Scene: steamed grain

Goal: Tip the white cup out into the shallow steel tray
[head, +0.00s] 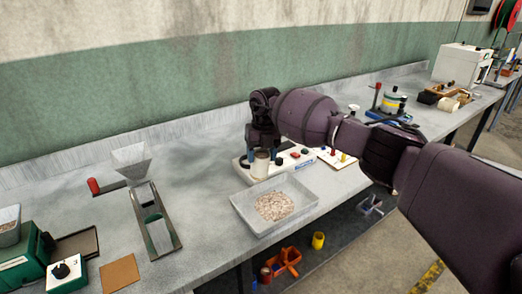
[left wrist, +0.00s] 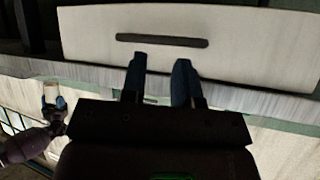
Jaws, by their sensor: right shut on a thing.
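The shallow steel tray (head: 243,207) stands near the bench's front edge in the head view. A patch of pale grain (head: 273,206) lies spread on its floor. My right gripper (head: 265,158) points down just behind the tray, its blue fingertips shut on the white cup (head: 260,166). The cup looks roughly upright behind the tray's back rim; its inside is too small to read. The cup also shows, small, in the left wrist view (left wrist: 51,91). My left gripper (left wrist: 158,78) is open and empty in the left wrist view, and outside the head view.
A hopper on a metal stand (head: 132,160) is to the left. A green device (head: 25,250) sits at the front left. Bare bench lies between hopper and tray.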

